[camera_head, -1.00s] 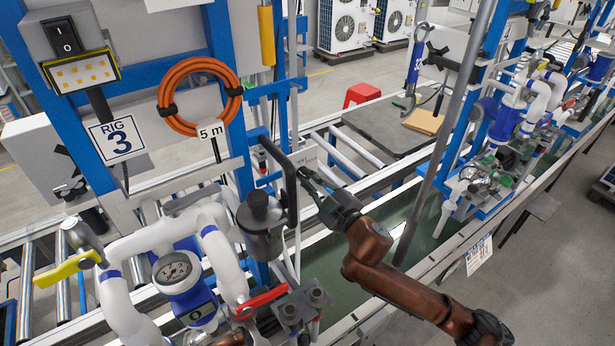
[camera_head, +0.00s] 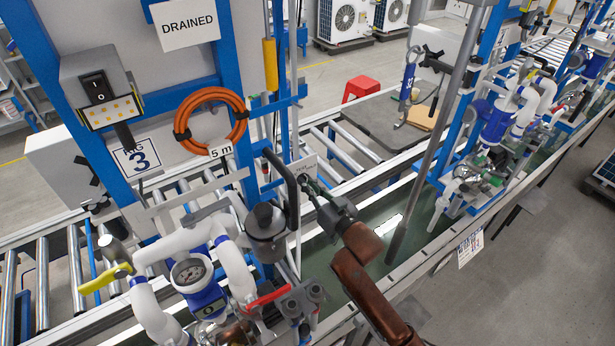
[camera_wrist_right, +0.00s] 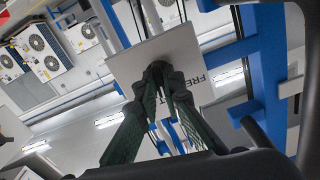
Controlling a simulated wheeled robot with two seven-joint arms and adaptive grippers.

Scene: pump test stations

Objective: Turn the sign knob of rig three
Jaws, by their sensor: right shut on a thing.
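The rig 3 label (camera_head: 136,158) hangs on the blue frame at the left in the head view. A "DRAINED" sign (camera_head: 187,26) is at the top. My left gripper is out of view.
White pipes, a gauge (camera_head: 189,272), a red lever (camera_head: 267,296) and a yellow lever (camera_head: 105,278) are lower left. A grey pole (camera_head: 440,130) rises right of my arm.

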